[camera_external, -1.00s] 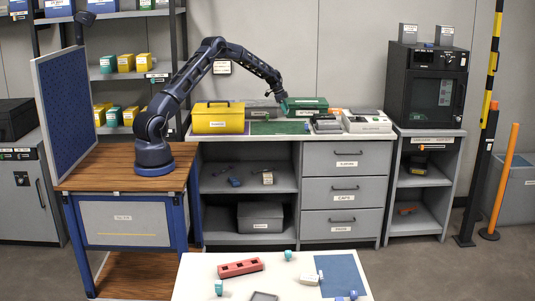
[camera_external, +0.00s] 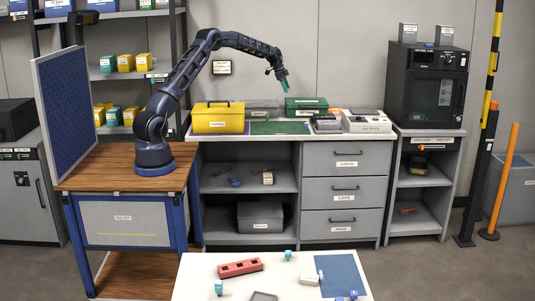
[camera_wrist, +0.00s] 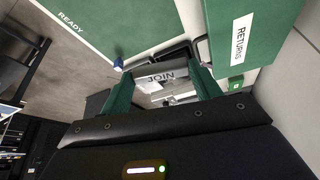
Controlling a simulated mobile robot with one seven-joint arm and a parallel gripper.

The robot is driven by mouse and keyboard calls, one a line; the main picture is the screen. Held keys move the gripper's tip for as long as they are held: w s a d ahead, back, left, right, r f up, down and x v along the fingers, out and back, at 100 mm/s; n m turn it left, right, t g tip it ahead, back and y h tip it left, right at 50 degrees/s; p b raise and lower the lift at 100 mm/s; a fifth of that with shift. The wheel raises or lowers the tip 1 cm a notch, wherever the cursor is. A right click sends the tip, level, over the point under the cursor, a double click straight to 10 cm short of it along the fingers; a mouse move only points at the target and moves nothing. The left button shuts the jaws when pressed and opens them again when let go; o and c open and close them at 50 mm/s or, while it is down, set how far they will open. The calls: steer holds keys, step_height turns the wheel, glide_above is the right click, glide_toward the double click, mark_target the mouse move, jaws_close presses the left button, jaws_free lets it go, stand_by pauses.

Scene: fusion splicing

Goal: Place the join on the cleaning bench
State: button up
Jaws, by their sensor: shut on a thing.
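My gripper (camera_external: 285,85) is in the air above the back counter, just over the green case, with its fingers pointing down. In the wrist view the two green fingers (camera_wrist: 160,82) are shut on a grey piece marked JOIN (camera_wrist: 160,76), the join. In the external view the join is too small to make out apart from the fingers. No sign naming a cleaning bench can be read. The white front table (camera_external: 208,275) and the back counter (camera_external: 215,140) are both in view.
The green case (camera_external: 305,104) marked RETURNS, a yellow case (camera_external: 218,118) and a green mat (camera_external: 278,128) marked READY sit on the back counter. Grey devices crowd its right. A red block (camera_external: 240,268), teal pieces and a blue mat (camera_external: 342,274) lie on the front table.

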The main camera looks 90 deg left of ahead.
steer(key=w+d+f+m, duration=0.1)
steer(key=w+d, duration=0.6)
steer(key=d, duration=0.6)
steer(key=w+d+m+h, duration=0.1)
steer(key=w+d, duration=0.6)
steer(key=d, duration=0.6)
steer(key=w+d+f+m, duration=0.15)
steer(key=w+d, duration=0.45)
steer(key=d, duration=0.6)
steer(key=d+f+m+g+h, duration=0.15)
steer(key=d+m, duration=0.25)
steer(key=d, duration=4)
steer(key=s+d+m, duration=0.1)
steer(key=s+d, duration=0.3)
steer(key=d, duration=0.6)
steer(key=s+d+m, duration=0.1)
steer(key=s+d, duration=0.3)
steer(key=d, duration=0.6)
steer(key=m+g, duration=0.3)
steer(key=m, duration=0.3)
glide_above(201, 288)
steer(key=a, duration=0.1)
step_height(201, 288, down, 3)
steer(key=shift+h, duration=0.45)
step_height(201, 288, down, 20)
steer(key=shift+a+r, duration=0.1)
steer(key=shift+a, duration=0.05)
